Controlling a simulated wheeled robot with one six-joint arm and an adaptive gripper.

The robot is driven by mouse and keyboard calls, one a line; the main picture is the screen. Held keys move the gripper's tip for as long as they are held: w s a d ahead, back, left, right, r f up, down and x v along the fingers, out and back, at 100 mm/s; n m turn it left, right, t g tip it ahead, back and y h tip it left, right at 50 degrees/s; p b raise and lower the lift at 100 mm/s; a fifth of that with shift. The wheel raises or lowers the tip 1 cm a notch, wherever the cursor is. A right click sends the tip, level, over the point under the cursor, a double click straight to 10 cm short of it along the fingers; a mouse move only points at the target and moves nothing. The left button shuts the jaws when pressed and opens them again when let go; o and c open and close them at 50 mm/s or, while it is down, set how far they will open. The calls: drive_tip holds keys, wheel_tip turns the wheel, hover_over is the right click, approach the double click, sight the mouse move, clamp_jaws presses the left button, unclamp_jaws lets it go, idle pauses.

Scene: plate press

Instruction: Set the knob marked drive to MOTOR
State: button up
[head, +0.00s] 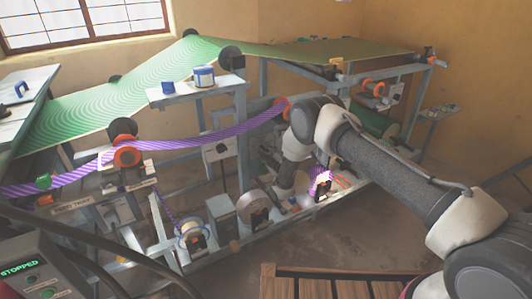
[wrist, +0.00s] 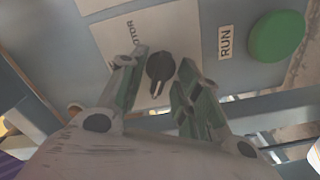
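In the wrist view a dark knob (wrist: 161,67) sits on a pale plate (wrist: 165,27) fixed to a grey-blue panel. A pale pointer mark shows at the knob's lower end in the picture, away from the partly covered word MOTOR (wrist: 131,30) at the upper left. My gripper (wrist: 161,59) is open, with one finger left and one right of the knob. I see gaps beside the knob, but cannot tell how deep the fingers reach. The word "drive" is not readable. In the head view my arm hides the knob and fingertips.
A green button (wrist: 276,36) beside a RUN label (wrist: 226,42) is right of the knob. In the head view, a machine with a green sheet (head: 150,85) and purple band (head: 210,140) fills the middle. A box at lower left reads STOPPED (head: 20,269). A wooden slatted piece (head: 330,285) stands in front.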

clamp_jaws()
drive_tip(key=shift+m, duration=0.3)
drive_tip(key=m, duration=1)
drive_tip(key=shift+w+d+m, duration=0.1)
drive_tip(key=shift+m, duration=0.3)
drive_tip(key=m, duration=0.6)
drive_tip(key=shift+d, duration=0.1)
drive_tip(key=m, duration=0.6)
drive_tip(key=shift+m, duration=0.4)
